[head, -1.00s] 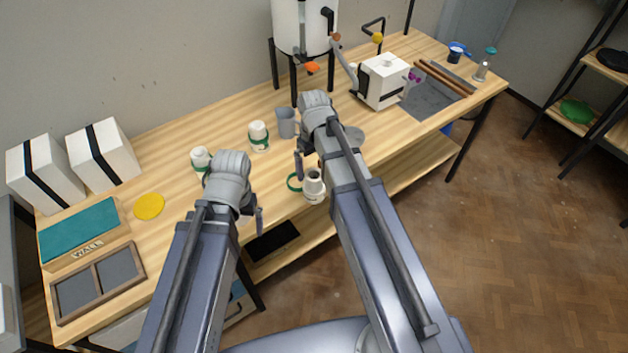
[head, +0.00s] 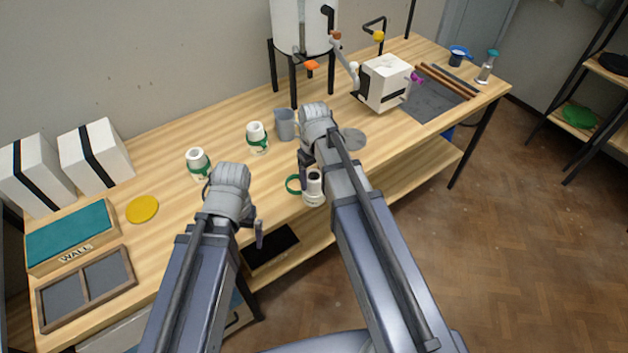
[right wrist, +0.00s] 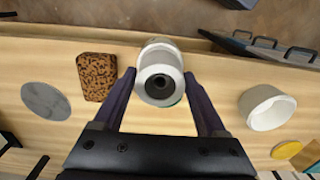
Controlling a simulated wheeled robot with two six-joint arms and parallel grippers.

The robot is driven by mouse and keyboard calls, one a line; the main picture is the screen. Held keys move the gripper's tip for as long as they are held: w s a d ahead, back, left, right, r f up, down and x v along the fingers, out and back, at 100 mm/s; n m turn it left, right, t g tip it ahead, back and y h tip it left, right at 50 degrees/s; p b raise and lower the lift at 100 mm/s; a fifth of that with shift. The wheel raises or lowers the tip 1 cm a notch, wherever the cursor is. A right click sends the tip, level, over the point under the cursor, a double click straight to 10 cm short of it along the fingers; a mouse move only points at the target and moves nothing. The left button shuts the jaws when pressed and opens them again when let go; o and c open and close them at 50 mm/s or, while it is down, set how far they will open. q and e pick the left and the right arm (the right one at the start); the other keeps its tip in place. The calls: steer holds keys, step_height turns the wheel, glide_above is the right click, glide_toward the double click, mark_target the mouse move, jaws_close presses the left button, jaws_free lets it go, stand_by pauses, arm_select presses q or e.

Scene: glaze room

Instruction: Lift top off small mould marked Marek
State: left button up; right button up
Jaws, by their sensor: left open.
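A small white mould with a green band (head: 313,195) stands near the table's front edge, below my right gripper (head: 304,165). In the right wrist view the mould (right wrist: 160,84) shows its round top with a dark hole, between the two fingertips of my right gripper (right wrist: 161,88). I cannot tell whether the fingers touch it. Two similar white moulds with green bands stand further back, one on the left (head: 197,160) and one in the middle (head: 256,135). No name is readable on any of them. My left gripper (head: 250,228) is open and empty over the front edge.
A grey mug (head: 285,124) stands behind my right gripper. A yellow disc (head: 142,209) and a teal board (head: 70,236) are at the left.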

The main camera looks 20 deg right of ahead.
steer(key=c, duration=1)
step_height(320, 180, up, 10)
steer(key=p, duration=1)
steer(key=shift+f, duration=0.15)
